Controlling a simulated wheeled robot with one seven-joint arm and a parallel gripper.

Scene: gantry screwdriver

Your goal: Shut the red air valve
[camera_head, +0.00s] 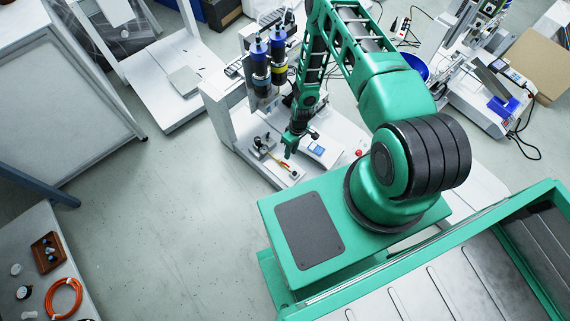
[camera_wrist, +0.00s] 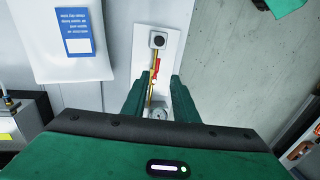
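The red air valve lever (camera_wrist: 157,66) shows in the wrist view as a small red piece beside a thin brass-coloured pipe (camera_wrist: 151,88) on a white plate. It appears to run roughly along the pipe. In the head view the red and yellow valve (camera_head: 286,164) lies at the front of the gantry machine's base. My gripper (camera_wrist: 159,77) is open, with its two green fingers on either side of the pipe and the lever near the tips. I cannot tell whether a finger touches the lever. In the head view my gripper (camera_head: 288,153) points down close above the valve.
A panel with a blue label (camera_wrist: 76,32) is at left. In the head view, a red button (camera_head: 359,153) and two screwdriver units (camera_head: 269,65) are nearby. Open floor lies left.

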